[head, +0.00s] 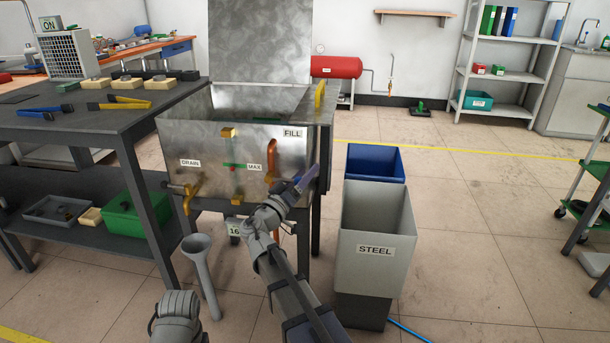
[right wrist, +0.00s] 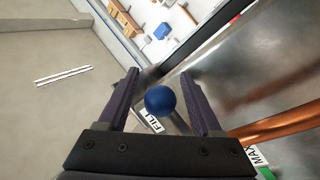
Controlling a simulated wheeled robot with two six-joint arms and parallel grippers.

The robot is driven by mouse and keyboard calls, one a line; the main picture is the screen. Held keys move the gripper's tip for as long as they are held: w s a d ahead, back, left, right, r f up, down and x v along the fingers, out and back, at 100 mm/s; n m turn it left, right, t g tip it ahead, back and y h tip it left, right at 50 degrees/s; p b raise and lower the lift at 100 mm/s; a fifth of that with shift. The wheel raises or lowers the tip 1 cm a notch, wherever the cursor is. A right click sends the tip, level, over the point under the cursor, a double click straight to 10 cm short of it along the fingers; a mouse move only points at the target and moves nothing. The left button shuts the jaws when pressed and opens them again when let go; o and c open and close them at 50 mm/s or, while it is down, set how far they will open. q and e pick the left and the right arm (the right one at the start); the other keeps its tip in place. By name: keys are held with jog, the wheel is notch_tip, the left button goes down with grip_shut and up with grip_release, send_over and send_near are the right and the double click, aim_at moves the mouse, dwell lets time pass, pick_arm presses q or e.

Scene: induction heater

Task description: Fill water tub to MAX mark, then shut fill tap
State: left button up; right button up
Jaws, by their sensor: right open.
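The metal water tub (head: 215,150) has its lid raised, a DRAIN label, a FILL label (head: 292,133) and a MAX label (head: 254,167) beside an upright sight gauge (head: 237,183). The water level is too small to read. A copper pipe (head: 271,160) runs down the front. My right gripper (head: 308,182) is at the tub's front right, below the FILL label. In the right wrist view its open fingers (right wrist: 165,85) stand on either side of a blue ball knob (right wrist: 160,102), near the FILL label. I cannot tell whether they touch it.
A brass drain tap (head: 190,197) sticks out at the tub's lower left, above a grey funnel (head: 198,255). A STEEL bin (head: 377,225) and a blue bin (head: 375,160) stand to the right. A workbench (head: 60,118) with tools adjoins the left.

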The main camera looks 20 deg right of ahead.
jog(key=b+v, duration=0.1)
jog(key=v, duration=0.6)
jog(key=shift+s+a+b, duration=0.25)
jog(key=shift+a+b, duration=0.05)
jog(key=shift+b, duration=0.1)
jog(key=shift+f, duration=0.2)
jog(key=s+a+f+n+g+y+p, duration=0.1)
jog(key=s+a+f+g+y+p, duration=0.15)
jog(key=s+f+y, duration=0.4)
jog(key=s+a+f+n+g+y+p, duration=0.1)
jog(key=s+a+f+n+g+y, duration=0.2)
jog(key=f, duration=0.6)
jog(key=s+a+f+n+g+y+p, duration=0.1)
jog(key=s+a+f+n+g+y, duration=0.15)
jog(key=s+a, duration=0.4)
jog(key=s+a+f+n+g+y+p, duration=0.1)
jog(key=s+a+f+n+g+y, duration=0.2)
jog(key=s+a, duration=0.4)
notch_tip(320, 180, up, 37)
jog(key=w+a+m+y+p, duration=0.1)
jog(key=a+p, duration=0.1)
jog(key=p, duration=3.6)
jog(key=shift+r+y, duration=0.2)
jog(key=shift+y, duration=0.1)
